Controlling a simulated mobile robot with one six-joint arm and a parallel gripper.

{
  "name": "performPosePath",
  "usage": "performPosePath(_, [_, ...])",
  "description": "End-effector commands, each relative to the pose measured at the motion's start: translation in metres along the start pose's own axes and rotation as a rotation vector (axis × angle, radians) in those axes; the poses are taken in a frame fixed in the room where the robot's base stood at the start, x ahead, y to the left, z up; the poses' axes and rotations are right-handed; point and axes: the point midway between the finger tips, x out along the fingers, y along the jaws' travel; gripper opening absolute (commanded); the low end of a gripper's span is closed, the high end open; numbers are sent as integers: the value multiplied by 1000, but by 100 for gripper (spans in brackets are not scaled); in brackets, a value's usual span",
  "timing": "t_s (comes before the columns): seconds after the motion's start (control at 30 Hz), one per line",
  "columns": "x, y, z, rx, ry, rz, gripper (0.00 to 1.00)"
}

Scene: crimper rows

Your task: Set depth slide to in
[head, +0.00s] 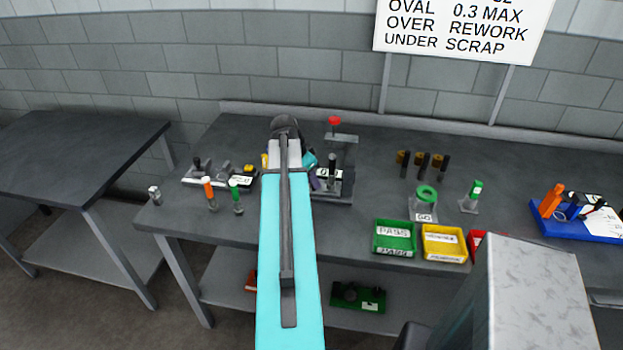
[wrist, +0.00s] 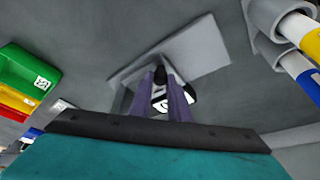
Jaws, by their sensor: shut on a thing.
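A grey crimper fixture (head: 340,192) stands on the bench just right of my arm, with a dark upright post (head: 332,160) and a white marked label. My gripper (head: 314,180) is low at this fixture, mostly hidden by my teal arm. In the wrist view, the purple fingers (wrist: 161,84) are shut on a small dark knob (wrist: 163,74), apparently the depth slide's. The white label (wrist: 161,103) shows partly between the fingers, over the grey plate (wrist: 205,55). The slide's track and its setting cannot be made out.
A red knob (head: 334,120) on a stand rises behind the fixture. Orange (head: 208,188) and green (head: 235,192) handled tools stand left of my arm. Green (head: 394,238) and yellow (head: 444,243) trays lie at the front right. Bench between fixture and green gauge (head: 425,194) is clear.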

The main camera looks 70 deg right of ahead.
Motion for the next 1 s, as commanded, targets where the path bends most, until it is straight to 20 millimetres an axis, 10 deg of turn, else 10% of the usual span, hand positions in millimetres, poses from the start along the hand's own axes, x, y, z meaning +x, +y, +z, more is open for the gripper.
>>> performPosePath(0.2, [-1,1,-2,-1,10,5,0])
performPosePath(0.23, [-1,1,-2,-1,11,5,20])
performPosePath(0.33, [-1,1,-1,-3,9,4,35])
performPosePath(1.0, [-18,-3,4,-8,6,-1,35])
